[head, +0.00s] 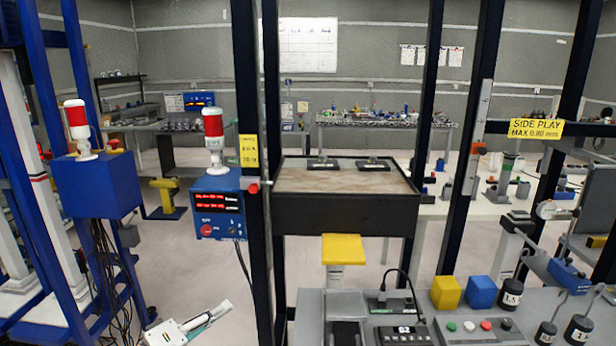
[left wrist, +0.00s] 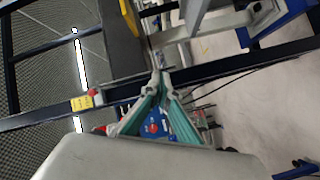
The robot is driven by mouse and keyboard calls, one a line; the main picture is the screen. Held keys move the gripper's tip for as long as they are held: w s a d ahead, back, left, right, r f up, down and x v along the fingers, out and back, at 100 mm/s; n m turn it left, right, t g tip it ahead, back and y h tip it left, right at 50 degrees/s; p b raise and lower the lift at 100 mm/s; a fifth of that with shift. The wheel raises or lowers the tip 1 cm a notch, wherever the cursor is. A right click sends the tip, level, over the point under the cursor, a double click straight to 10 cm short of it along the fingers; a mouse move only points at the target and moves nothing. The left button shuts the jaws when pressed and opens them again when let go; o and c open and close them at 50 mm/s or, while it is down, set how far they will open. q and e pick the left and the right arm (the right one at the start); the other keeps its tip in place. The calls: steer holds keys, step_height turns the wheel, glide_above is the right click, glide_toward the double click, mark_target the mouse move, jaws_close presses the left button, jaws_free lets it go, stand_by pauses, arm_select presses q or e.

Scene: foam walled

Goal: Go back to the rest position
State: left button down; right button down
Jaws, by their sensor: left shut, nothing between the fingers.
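My left gripper (head: 226,305) shows at the bottom of the head view, left of centre, pale with its fingers pointing up and right. It is over open floor and touches nothing that I can see. In the left wrist view its two green-sided fingers (left wrist: 159,78) meet at the tips, shut with nothing between them. My right gripper is not in view.
A blue control box (head: 217,208) and a dark post (head: 270,170) stand just beyond the left gripper. A blue frame (head: 95,190) is at the left. A grey bench (head: 570,300) with yellow and blue blocks, weights and a button panel is at the lower right.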

arm_select(q)
steer(key=s+f+m+g+y, duration=0.3)
steer(key=s+f+m+y, duration=0.4)
steer(key=s+f, duration=1.9)
steer(key=f+m, duration=0.1)
steer(key=m, duration=0.1)
steer(key=shift+m, duration=0.4)
steer(key=shift+s+d, duration=0.1)
